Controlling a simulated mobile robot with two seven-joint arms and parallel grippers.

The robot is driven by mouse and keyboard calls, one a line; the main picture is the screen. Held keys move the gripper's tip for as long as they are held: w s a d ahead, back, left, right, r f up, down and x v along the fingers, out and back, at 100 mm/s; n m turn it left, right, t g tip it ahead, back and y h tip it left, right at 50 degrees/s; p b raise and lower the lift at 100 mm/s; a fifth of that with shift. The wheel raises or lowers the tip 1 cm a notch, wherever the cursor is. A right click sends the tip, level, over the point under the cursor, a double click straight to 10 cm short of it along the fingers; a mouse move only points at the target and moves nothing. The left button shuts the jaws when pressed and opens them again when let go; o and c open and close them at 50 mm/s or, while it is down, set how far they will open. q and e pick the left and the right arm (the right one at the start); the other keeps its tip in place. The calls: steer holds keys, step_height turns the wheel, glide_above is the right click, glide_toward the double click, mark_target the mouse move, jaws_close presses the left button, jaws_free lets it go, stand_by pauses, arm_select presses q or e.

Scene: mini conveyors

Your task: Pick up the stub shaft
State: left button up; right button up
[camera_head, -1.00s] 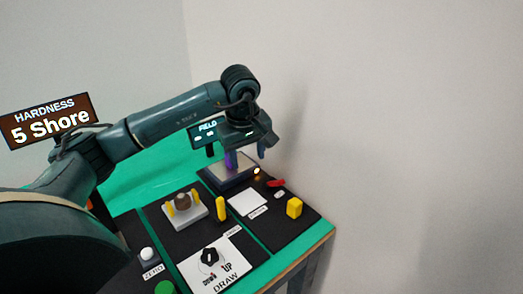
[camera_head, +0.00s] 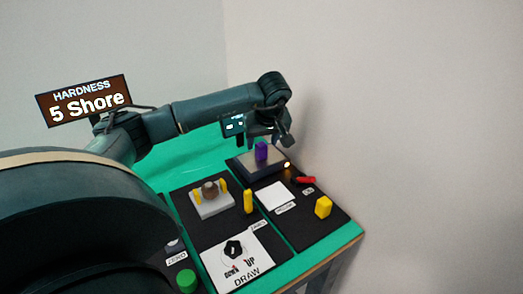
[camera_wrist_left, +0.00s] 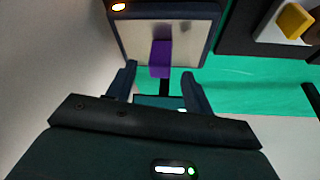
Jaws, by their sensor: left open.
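An upright purple piece (camera_head: 261,151), which looks like the stub shaft, stands on a pale plate with a dark rim (camera_head: 247,171) at the back of the bench. My left gripper (camera_head: 266,142) is open just above and around it, pointing down. In the left wrist view the purple piece (camera_wrist_left: 161,58) lies between the spread fingers of the gripper (camera_wrist_left: 158,70), with a gap on each side. The fingers do not appear to touch it. My right gripper is not in view.
A grey block with yellow posts and a round brown part (camera_head: 210,196) stands left of the plate. A wall rises close on the right.

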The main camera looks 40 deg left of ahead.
mark_target(262, 145)
arm_select(q)
steer(key=x, duration=0.3)
steer(key=shift+f, duration=0.35)
jaws_close()
steer(key=shift+a+r, duration=0.1)
